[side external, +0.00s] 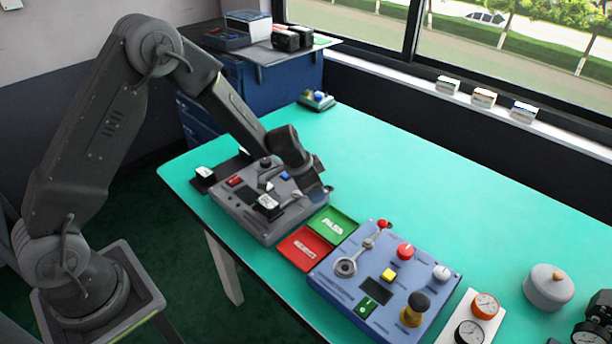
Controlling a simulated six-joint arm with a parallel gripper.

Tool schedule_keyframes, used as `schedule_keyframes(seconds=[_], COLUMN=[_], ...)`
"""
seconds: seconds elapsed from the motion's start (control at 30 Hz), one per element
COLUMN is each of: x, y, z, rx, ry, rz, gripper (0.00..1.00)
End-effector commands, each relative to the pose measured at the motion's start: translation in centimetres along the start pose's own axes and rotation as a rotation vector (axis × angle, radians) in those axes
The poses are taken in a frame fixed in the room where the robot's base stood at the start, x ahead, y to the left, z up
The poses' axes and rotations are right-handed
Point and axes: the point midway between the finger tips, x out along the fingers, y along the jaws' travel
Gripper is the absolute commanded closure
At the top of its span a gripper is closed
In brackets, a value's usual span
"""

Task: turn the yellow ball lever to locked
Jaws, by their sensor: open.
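No lever with a yellow ball can be made out. The grey control box (254,222) sits on the table's left part, with a red part, a dark screen, a blue button (284,175) and small knobs on top. My gripper (318,191) is open above its right edge and hides part of it.
Green (333,227) and red (301,248) trays lie between the boxes. A small device (317,99) is at the back. The table's middle back is clear.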

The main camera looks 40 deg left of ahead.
Motion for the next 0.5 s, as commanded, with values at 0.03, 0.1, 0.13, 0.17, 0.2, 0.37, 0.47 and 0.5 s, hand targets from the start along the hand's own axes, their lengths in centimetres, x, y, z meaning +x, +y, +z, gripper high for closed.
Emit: schedule_keyframes(seconds=[0.03,0.1,0.13,0.17,0.2,0.37,0.47,0.5], x=[-0.7,-1.9,-2.4,-3.1,-4.0,-7.7,-9.7,-10.4], y=[-0.1,-0.1,-0.1,-0.1,-0.1,-0.1,-0.1,-0.1], z=[-0.1,-0.1,-0.1,-0.1,-0.1,-0.1,-0.1,0.0], rx=[0.001,0.001,0.0,0.0,0.001,0.001,0.0,0.0], ry=[0.003,0.004,0.003,0.005,0.006,0.005,0.004,0.002], rz=[-0.002,-0.002,-0.003,-0.004,-0.003,-0.004,-0.003,-0.002], gripper=[0.51,0.51,0.51,0.51,0.51,0.51,0.51,0.51])
